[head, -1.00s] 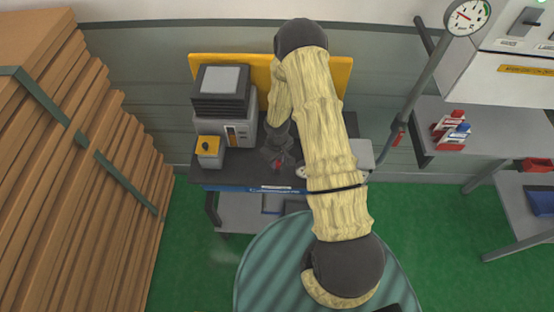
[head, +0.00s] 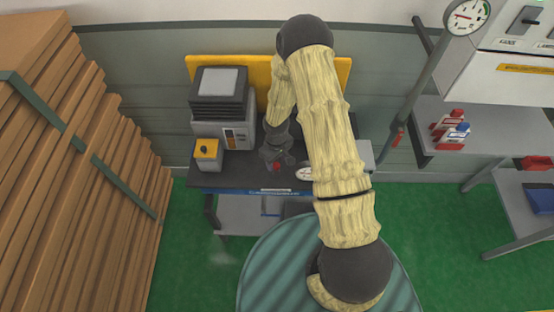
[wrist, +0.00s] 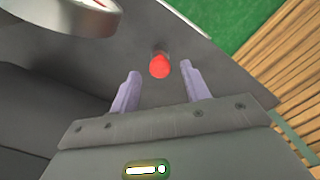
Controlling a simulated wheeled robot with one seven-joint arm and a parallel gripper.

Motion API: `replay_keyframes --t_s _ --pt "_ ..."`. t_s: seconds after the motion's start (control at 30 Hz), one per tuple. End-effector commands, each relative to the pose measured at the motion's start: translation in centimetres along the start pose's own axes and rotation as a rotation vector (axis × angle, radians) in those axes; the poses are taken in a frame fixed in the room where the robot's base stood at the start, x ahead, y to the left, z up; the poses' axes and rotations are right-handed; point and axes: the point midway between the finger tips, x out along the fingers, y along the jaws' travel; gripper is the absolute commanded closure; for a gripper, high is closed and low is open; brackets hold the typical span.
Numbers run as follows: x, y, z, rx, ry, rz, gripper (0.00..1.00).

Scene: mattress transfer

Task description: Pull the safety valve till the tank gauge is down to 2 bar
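A red knob (wrist: 160,66) on a short dark stem stands on the dark bench top, and it shows as a small red spot in the head view (head: 276,167). My gripper (wrist: 161,72) is open, its two pale fingers apart, with the knob between or just past the fingertips; I see no contact. In the head view my gripper (head: 277,156) is low over the bench. A round white gauge (head: 304,173) lies beside it, partly behind my arm, and its rim shows in the wrist view (wrist: 75,12). Its reading is not legible.
A grey machine (head: 221,105) and a yellow-topped box (head: 207,152) stand left on the bench (head: 225,178). A second gauge (head: 467,16) sits on a pole at upper right, too small to read surely. Stacked boards (head: 80,150) fill the left; shelves (head: 470,150) stand right.

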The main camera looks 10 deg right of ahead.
Motion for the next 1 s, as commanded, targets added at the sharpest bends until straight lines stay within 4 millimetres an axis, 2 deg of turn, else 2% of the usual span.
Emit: replay_keyframes --t_s 0.27,0.47,0.67,1.0 --pt "0.0 0.1 0.0 0.003 0.001 -0.001 0.54" --pt "-1.0 0.1 -0.1 0.005 0.004 -0.001 0.54" --pt "-3.6 0.2 -0.1 0.006 0.005 0.001 0.54" --pt "-9.2 0.1 0.0 0.005 0.005 0.001 0.54"
